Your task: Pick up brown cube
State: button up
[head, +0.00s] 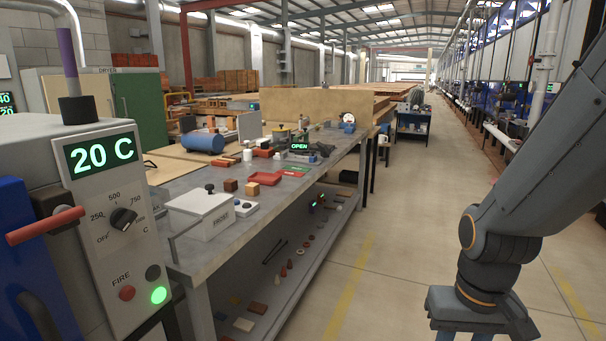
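Small cubes stand on the grey workbench (300,210), behind a white lidded box (201,214). One is a dark reddish-brown cube (230,185). Just right of it is a lighter, orange-brown cube (252,189). A tan block (265,178) lies close behind that one. I cannot tell for sure which is the brown cube of the task. My gripper (482,316) hangs at the lower right over the aisle, well away from the bench. Its fingers are cut off by the bottom edge, so its opening is hidden.
A kiln-like machine (110,190) reading 20 C stands at the left. A red tray (264,179), a blue cylinder (203,142) and an OPEN sign (299,146) are further back on the bench. A lower shelf (275,285) holds small parts. The aisle floor (390,240) is clear.

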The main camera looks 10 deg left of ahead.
aim_at(230, 184)
jog(key=z, duration=0.45)
jog(key=i, duration=1.45)
jog(key=u, duration=0.35)
jog(key=i, duration=1)
jog(key=u, duration=1.55)
jog(key=i, duration=1)
jog(key=u, duration=0.15)
